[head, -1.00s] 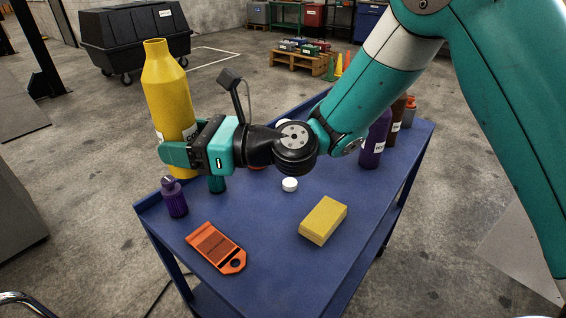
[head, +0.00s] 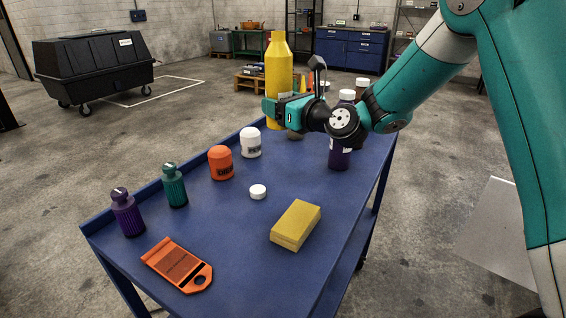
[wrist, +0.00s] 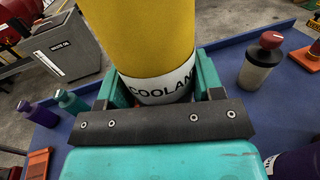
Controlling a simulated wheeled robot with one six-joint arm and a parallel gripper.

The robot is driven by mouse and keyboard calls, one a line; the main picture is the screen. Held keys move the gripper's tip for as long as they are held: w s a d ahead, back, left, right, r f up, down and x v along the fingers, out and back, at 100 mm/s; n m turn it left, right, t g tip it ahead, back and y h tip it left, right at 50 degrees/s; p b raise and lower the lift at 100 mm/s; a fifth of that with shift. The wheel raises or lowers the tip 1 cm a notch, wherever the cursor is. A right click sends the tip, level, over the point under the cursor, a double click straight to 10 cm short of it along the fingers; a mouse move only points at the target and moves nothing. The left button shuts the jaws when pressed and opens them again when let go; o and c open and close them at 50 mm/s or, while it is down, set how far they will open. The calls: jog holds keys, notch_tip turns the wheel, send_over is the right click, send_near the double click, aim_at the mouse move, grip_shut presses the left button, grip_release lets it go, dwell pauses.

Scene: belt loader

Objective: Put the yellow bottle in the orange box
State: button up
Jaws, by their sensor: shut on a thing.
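The yellow bottle (head: 278,62) is tall with a narrowed neck and stands upright in my gripper (head: 284,107) over the far part of the blue cart. It also fills the upper middle of the wrist view (wrist: 150,35), with a white COOLANT label facing the wrist camera. My gripper, also in the wrist view (wrist: 160,92), is shut around the bottle's lower part. Whether the bottle's base touches the cart is unclear. I cannot make out an orange box for certain in either view.
The blue cart (head: 235,215) carries purple and green bottles (head: 175,186), an orange canister (head: 221,164), a white canister (head: 250,143), a white cap (head: 258,192), a yellow block (head: 296,225) and an orange scraper-like tool (head: 178,266). A dark purple bottle (head: 340,154) stands near my wrist.

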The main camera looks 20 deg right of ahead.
notch_tip(320, 180, down, 14)
jog(key=b, duration=0.4)
jog(key=shift+r, duration=0.2)
jog(key=shift+f, duration=0.2)
jog(key=o, duration=1.2)
jog(key=shift+r, duration=0.1)
jog(key=shift+r, duration=0.1)
